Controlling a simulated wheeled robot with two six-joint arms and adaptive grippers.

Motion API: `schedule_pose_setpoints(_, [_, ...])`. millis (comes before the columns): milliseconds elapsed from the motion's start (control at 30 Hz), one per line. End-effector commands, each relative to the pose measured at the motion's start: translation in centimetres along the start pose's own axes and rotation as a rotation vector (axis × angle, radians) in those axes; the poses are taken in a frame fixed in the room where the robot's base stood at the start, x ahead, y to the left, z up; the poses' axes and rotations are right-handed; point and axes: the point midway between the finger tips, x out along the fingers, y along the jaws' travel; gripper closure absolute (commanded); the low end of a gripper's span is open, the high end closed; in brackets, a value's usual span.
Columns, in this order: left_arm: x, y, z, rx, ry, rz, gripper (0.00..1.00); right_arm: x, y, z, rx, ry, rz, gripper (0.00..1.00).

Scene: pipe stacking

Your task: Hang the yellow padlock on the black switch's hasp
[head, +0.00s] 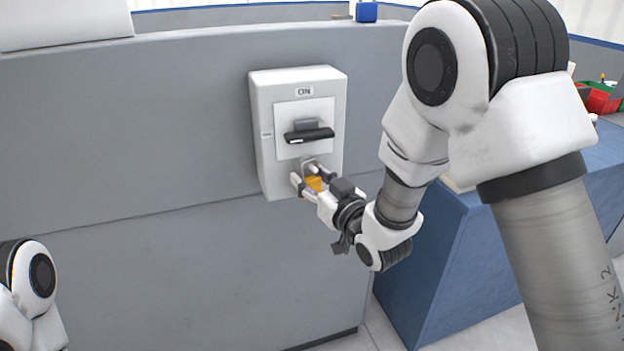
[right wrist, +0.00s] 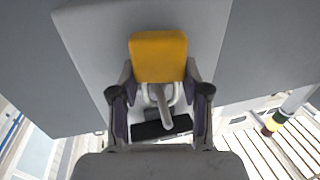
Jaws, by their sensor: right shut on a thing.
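The yellow padlock (head: 314,184) is between the fingers of my right gripper (head: 305,177), just below the black switch handle (head: 309,134). The right wrist view shows the padlock's yellow body (right wrist: 158,57) between the two fingertips, with its grey shackle pointing toward the black handle (right wrist: 162,128). In the head view the grey shackle (head: 312,165) lies against the lower front of the white switch box (head: 263,120). The hasp is too small and partly covered; I cannot tell whether the shackle passes through it. My left gripper is out of view.
The switch box is fixed to a grey panel (head: 130,120). A blue cabinet (head: 450,265) stands to the right, with red and green bins (head: 602,98) behind it.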

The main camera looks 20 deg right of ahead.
Motion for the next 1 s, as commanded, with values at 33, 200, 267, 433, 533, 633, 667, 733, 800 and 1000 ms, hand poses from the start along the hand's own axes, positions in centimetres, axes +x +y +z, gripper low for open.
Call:
schedule_pose_setpoints(33, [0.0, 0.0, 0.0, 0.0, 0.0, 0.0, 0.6, 0.0, 0.0, 0.0, 0.0, 0.001, 0.0, 0.91])
schedule_pose_setpoints(200, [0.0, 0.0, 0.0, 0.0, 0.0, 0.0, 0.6, 0.0, 0.0, 0.0, 0.0, 0.001, 0.0, 0.24])
schedule_pose_setpoints(267, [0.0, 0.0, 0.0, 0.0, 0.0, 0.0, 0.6, 0.0, 0.0, 0.0, 0.0, 0.001, 0.0, 0.24])
schedule_pose_setpoints(433, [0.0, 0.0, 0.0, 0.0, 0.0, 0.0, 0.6, 0.0, 0.0, 0.0, 0.0, 0.0, 0.0, 0.24])
schedule_pose_setpoints(533, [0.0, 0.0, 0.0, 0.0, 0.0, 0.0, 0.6, -0.4, 0.0, 0.0, 0.001, -0.001, 0.0, 0.24])
schedule_pose_setpoints(633, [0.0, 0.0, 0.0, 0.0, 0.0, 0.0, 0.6, -1.7, 0.1, 0.0, 0.002, -0.001, 0.001, 0.24])
schedule_pose_setpoints(667, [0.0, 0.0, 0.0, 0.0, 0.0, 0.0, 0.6, -2.3, 0.1, 0.0, 0.003, -0.001, 0.001, 0.24])
schedule_pose_setpoints(733, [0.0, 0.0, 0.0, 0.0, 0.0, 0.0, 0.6, -3.8, 0.1, 0.0, 0.003, -0.002, 0.001, 0.24])
schedule_pose_setpoints(800, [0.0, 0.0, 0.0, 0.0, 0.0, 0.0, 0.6, -5.3, 0.1, 0.0, 0.003, -0.001, 0.002, 0.24])
schedule_pose_setpoints(1000, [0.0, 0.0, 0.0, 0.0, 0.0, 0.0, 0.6, -7.5, 0.0, 0.0, 0.001, 0.0, 0.0, 0.24])
